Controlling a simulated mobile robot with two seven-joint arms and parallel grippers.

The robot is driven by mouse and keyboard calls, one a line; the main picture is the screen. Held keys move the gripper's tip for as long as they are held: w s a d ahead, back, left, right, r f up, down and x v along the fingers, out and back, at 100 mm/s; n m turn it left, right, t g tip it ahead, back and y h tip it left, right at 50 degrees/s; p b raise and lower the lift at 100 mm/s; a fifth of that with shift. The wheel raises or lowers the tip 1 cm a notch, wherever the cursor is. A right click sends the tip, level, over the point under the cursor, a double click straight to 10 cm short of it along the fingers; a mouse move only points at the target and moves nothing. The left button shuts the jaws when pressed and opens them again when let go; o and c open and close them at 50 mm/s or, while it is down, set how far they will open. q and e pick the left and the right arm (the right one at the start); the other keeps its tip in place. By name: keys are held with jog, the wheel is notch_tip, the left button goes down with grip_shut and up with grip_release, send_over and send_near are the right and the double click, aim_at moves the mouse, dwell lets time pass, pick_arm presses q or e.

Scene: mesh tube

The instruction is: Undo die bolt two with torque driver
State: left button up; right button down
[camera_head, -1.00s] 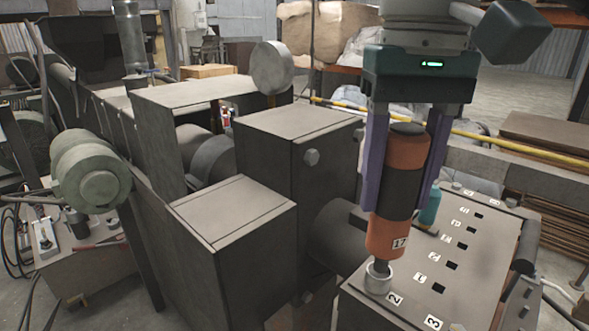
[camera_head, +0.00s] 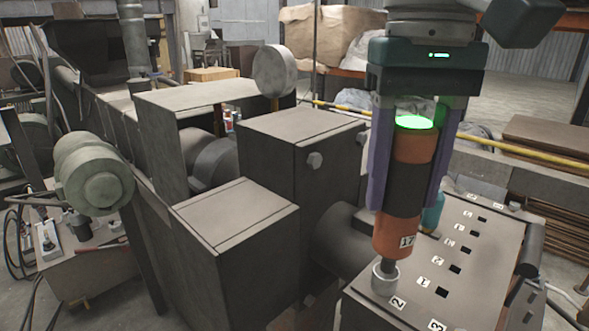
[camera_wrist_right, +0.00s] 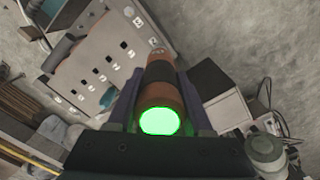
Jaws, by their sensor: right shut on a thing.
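My right gripper (camera_head: 404,200) is shut on the torque driver (camera_head: 404,187), an orange tool with a black band and a "17" label. A finger lies on each side of its body. The driver points down, close to upright, and its top end glows green. Its metal socket (camera_head: 385,279) is down at the panel (camera_head: 480,262), beside the label "2" (camera_head: 397,303). Whatever is under the socket is hidden. The wrist view also shows the driver (camera_wrist_right: 159,73) with its green end towards the camera. My left gripper is not in view.
The panel has several square holes with numbered labels. A teal object (camera_head: 433,213) stands on it behind the driver. Dark steel blocks (camera_head: 235,215) and a round cylinder (camera_head: 343,237) lie left of the panel. A yellow rail (camera_head: 520,150) runs behind.

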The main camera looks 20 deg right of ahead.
aim_at(414, 124)
jog(key=shift+w+r+p, duration=0.1)
jog(key=shift+r+p, duration=1)
jog(key=shift+r, duration=1.45)
